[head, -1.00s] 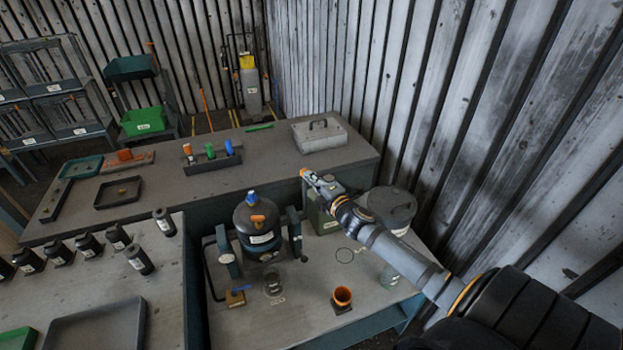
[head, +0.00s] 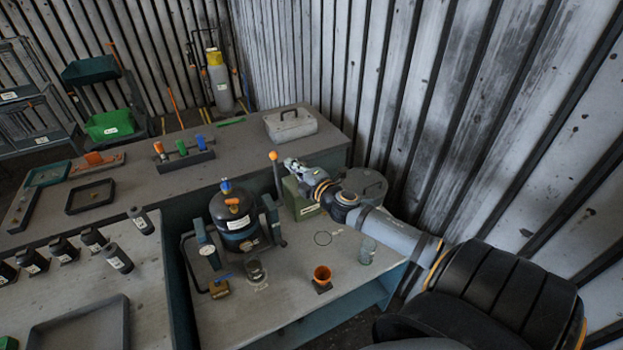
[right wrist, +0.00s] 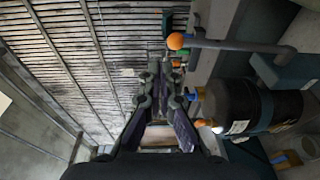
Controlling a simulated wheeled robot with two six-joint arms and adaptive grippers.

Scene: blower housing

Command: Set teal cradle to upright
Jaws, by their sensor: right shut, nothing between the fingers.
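The teal cradle (head: 203,237) stands on the low bench, with a teal post on each side of a black rounded housing (head: 230,218). The housing carries a blue cap and an orange fitting on top and looks near upright, perhaps slightly tilted. A lever with an orange ball (head: 273,155) rises at the cradle's right side; the ball also shows in the right wrist view (right wrist: 175,41). My right gripper (head: 290,163) is shut and empty, just right of the lever's ball; contact cannot be told. It also shows in the right wrist view (right wrist: 165,78). My left gripper is out of view.
A green box (head: 299,199) and a grey round canister (head: 362,185) stand close under my right arm. The low bench's front is mostly clear.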

